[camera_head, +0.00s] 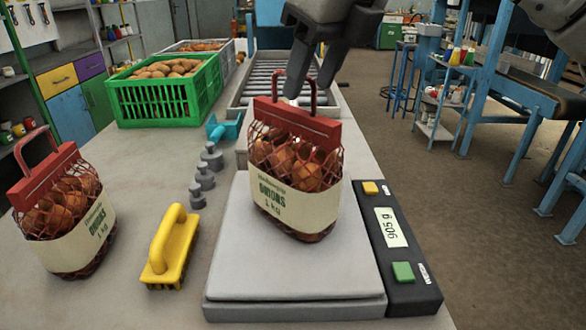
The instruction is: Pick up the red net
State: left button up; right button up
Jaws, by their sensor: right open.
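A red net (297,168) of onions with a cream "ONIONS 1 kg" label stands upright on the grey scale (240,285). Its red loop handle sticks up from a red top band. A second, similar red net of onions (66,208) stands on the table at the left, its handle up. My right gripper (310,84) points down just above the net on the scale, open, its fingertips at the height of the handle. I cannot tell whether the handle is between the fingers; nothing is gripped. My left gripper is not in view.
The scale's display (390,227) reads 905 g.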

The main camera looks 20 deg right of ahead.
aim_at(297, 110)
jog(key=shift+a+p+x, duration=0.15)
jog(key=shift+p+x, duration=0.15)
jog(key=shift+x, duration=1.15)
jog(key=shift+a+p+x, duration=0.15)
jog(key=shift+p+x, duration=0.15)
jog(key=shift+x, duration=1.1)
jog(key=shift+r, duration=0.1)
grip_shut()
